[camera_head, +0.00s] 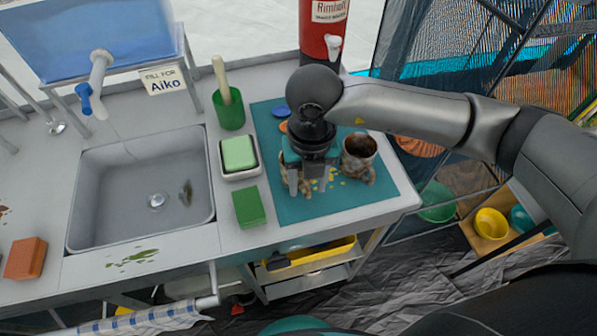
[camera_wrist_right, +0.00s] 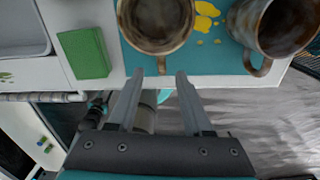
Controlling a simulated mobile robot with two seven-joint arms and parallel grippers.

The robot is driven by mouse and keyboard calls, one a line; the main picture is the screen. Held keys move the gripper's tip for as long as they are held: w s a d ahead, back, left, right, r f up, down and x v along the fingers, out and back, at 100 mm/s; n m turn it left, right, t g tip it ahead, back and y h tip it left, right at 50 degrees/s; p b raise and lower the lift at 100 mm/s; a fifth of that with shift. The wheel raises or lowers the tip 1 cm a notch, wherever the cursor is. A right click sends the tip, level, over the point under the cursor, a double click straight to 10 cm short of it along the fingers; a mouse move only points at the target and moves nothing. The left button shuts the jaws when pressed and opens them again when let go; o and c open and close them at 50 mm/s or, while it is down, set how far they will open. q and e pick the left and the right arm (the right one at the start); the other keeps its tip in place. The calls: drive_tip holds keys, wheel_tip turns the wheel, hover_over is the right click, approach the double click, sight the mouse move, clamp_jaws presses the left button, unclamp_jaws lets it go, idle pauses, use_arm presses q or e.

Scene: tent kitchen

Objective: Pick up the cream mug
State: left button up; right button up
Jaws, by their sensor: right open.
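A cream mug with brown stains (camera_wrist_right: 155,28) stands on the teal mat, its open top toward the right wrist camera. Its handle points toward my right gripper (camera_wrist_right: 158,76), between the open fingertips. In the head view my right gripper (camera_head: 307,188) hangs over this mug (camera_head: 304,185) and hides most of it. The jaws are open; I cannot tell whether a finger touches the handle. A second stained mug (camera_head: 359,157), greyer and brown inside, stands to the right; it also shows in the right wrist view (camera_wrist_right: 279,24). My left gripper is out of view.
The teal mat (camera_head: 375,198) has yellow scraps between the mugs. Left of it are a green sponge in a dish (camera_head: 238,153), a green block (camera_head: 249,207), a green cup (camera_head: 229,112) and the sink (camera_head: 140,190). A red cylinder (camera_head: 322,35) stands behind. The counter's front edge is close.

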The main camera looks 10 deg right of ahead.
sight(308, 187)
wheel_tip(308, 187, down, 4)
drive_tip(key=shift+w+d+r, duration=0.1)
drive_tip(key=shift+r, duration=0.15)
clamp_jaws()
idle(1.3)
